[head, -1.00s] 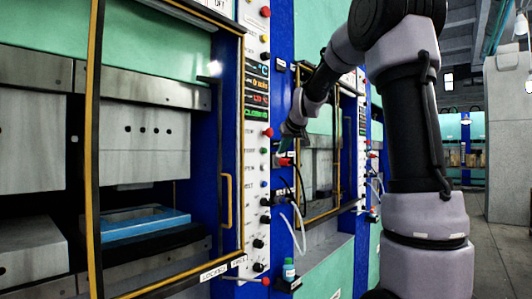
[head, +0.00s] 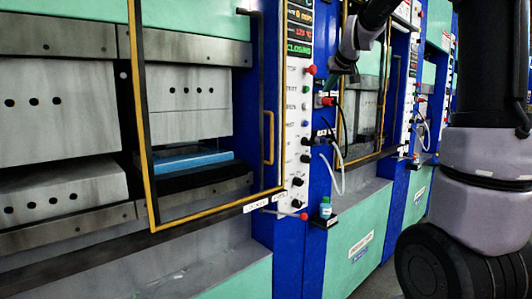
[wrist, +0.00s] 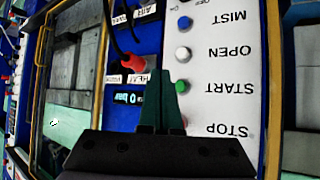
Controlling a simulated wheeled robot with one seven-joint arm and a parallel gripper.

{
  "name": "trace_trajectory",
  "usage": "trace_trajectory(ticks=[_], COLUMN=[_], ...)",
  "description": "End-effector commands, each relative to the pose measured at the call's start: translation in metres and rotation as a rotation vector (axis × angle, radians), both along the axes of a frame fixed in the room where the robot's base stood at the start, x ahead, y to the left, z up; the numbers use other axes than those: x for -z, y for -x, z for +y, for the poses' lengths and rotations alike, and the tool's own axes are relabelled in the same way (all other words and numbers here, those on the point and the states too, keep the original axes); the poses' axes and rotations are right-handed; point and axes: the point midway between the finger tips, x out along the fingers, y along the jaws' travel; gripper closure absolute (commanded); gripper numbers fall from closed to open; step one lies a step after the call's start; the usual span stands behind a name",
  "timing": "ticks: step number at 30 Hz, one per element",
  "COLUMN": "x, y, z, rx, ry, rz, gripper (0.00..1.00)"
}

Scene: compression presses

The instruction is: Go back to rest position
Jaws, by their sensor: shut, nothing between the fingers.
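My gripper (head: 330,82) is small in the head view, near the top of the white control panel and on its right. In the wrist view its two dark green fingers (wrist: 158,100) are shut together, with nothing between them. They are in front of the panel (wrist: 225,70), beside the green START button (wrist: 181,87). The red STOP button (wrist: 184,122) is partly hidden behind the fingers. The grey OPEN button (wrist: 182,54) and the blue MIST button (wrist: 184,22) show clear. I cannot tell the exact gap to the panel.
The press (head: 190,113) at left has a yellow-edged door frame (head: 143,110) and a blue piece (head: 185,160) on its lower block. A red-ended tool (wrist: 138,64) with a dark hose is close to my fingers. A small bottle (head: 325,208) stands on a ledge.

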Motion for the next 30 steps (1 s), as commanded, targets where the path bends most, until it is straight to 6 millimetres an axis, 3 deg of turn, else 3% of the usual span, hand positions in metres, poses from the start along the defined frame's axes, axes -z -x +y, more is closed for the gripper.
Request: trace_trajectory(ticks=[5, 8, 12, 15, 18, 21, 24, 30], x=[0.0, 0.012, 0.039, 0.062, 0.083, 0.099, 0.107, 0.109], y=[0.077, 0.14, 0.224, 0.276, 0.314, 0.338, 0.349, 0.352], z=[0.011, 0.022, 0.035, 0.041, 0.045, 0.047, 0.048, 0.048], rx=[0.034, 0.067, 0.129, 0.178, 0.221, 0.254, 0.271, 0.276], ry=[-0.105, -0.183, -0.274, -0.322, -0.355, -0.374, -0.383, -0.387], rz=[0.063, 0.125, 0.219, 0.276, 0.322, 0.351, 0.366, 0.372], gripper=[1.0, 1.0, 1.0, 1.0, 1.0, 1.0, 1.0, 1.0])
